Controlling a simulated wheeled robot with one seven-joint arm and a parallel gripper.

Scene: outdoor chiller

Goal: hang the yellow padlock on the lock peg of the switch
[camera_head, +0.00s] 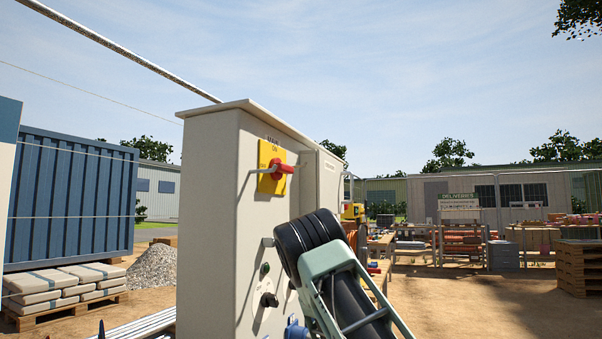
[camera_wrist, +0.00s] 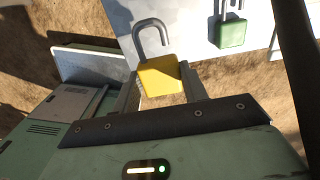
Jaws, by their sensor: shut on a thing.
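The switch (camera_head: 272,167) is on the upper front of the grey cabinet, with a yellow plate and a red handle. A thin grey bar (camera_head: 259,171) sticks out to the left beside the handle; I cannot tell for sure that it is the lock peg. In the wrist view my gripper (camera_wrist: 161,84) is shut on the yellow padlock (camera_wrist: 160,78), its fingers on either side of the body. My gripper and the padlock do not show in the head view.
A green padlock (camera_wrist: 232,31) is against a pale panel in the wrist view. The cabinet (camera_head: 208,190) also carries a green button (camera_head: 265,268), a black knob (camera_head: 268,299) and a blue socket (camera_head: 295,329). My arm crosses in front of its lower right. Open dirt ground lies right.

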